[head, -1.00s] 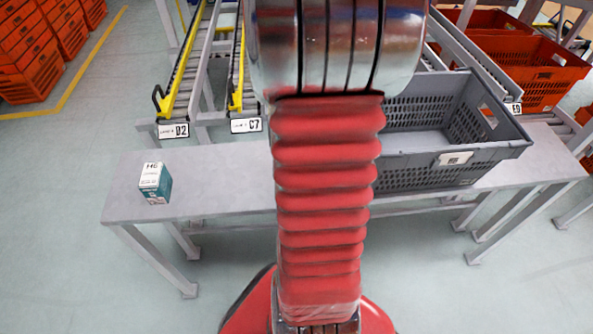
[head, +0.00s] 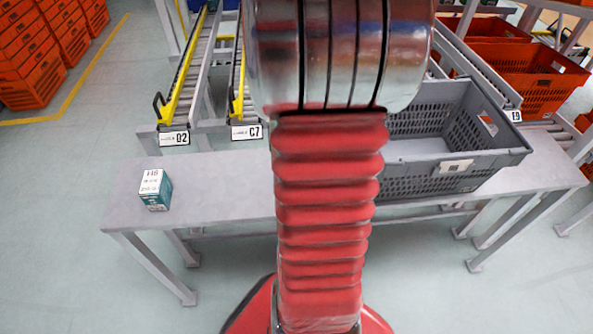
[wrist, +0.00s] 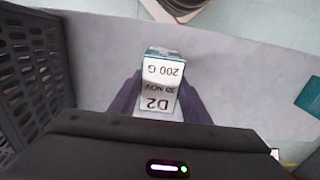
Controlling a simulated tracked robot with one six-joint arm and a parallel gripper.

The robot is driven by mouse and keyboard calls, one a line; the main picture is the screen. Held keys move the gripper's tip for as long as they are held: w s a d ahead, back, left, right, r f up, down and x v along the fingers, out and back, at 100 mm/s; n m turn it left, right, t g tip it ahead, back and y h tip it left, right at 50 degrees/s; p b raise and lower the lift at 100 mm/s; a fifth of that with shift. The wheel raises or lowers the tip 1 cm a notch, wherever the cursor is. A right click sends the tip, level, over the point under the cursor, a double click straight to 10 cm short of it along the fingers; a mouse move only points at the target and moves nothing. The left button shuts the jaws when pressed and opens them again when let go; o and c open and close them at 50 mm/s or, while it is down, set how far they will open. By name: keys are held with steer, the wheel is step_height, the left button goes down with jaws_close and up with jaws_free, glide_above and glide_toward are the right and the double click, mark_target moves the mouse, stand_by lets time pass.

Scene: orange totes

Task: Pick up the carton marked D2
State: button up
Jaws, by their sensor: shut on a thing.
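The carton marked D2 (wrist: 161,72) is white with a teal edge. It shows in the wrist view with its lettering upside down, "200 G" above "D2". The dark fingers of my gripper (wrist: 158,103) are on either side of it, shut on it. Below it in that view is the grey table; I cannot tell whether the carton touches it. In the head view my arm hides the gripper and this carton.
Another teal and white carton (head: 155,190), marked H and an unclear digit, stands on the table's left part (head: 225,185). A grey tote (head: 440,185) stands on the right; it is close on the left in the wrist view (wrist: 30,75). Roller lanes labelled D2 (head: 174,138) and C7 (head: 246,132) end behind.

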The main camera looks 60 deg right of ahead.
step_height(320, 180, up, 9)
stand_by(0.4)
